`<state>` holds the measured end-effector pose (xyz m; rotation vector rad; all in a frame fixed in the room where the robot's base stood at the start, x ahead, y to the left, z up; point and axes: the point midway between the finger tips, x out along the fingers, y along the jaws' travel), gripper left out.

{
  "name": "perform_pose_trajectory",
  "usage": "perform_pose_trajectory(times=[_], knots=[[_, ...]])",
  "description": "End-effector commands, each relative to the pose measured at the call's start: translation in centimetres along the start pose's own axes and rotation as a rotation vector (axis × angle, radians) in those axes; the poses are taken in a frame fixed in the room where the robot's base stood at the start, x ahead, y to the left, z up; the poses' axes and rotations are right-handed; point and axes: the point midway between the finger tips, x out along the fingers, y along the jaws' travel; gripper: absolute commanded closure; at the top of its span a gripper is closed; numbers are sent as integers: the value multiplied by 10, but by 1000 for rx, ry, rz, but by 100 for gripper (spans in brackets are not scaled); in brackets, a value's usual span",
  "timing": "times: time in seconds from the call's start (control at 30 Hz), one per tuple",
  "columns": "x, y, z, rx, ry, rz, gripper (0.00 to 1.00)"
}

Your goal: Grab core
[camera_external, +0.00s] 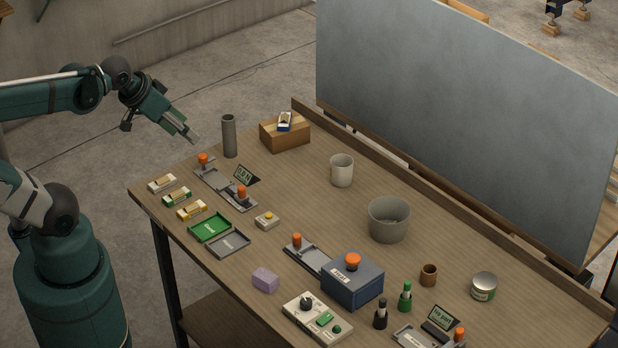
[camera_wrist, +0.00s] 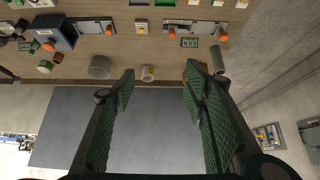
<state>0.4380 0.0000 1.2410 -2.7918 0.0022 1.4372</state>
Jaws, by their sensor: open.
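My gripper (camera_external: 192,136) is open and empty, in the air off the table's far-left corner, left of a tall grey cylinder (camera_external: 229,136). In the wrist view my gripper (camera_wrist: 160,74) shows two green ribbed fingers spread wide. No object is labelled as the core, so I cannot tell which one it is. A small brown cylinder (camera_external: 429,275) stands at the table's right side, far from my gripper. It also shows at the left of the wrist view (camera_wrist: 45,66). The grey cylinder also shows in the wrist view (camera_wrist: 217,60), outside the right finger.
A light cup (camera_external: 342,171) and a grey bucket (camera_external: 388,220) stand mid-table. A cardboard-brown box (camera_external: 285,136) is by the back ledge. Fixtures with orange knobs, small boxes, a green tray (camera_external: 210,228) and a blue machine (camera_external: 352,281) fill the front. A large grey panel (camera_external: 460,110) rises behind.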

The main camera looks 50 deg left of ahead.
Motion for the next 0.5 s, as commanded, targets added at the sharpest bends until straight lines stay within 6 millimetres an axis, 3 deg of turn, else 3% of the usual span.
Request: perform_pose_trajectory(times=[0.27, 0.5], knots=[[2, 8, -18, 40, -17, 11, 55], [8, 24, -49, 121, -51, 32, 55]])
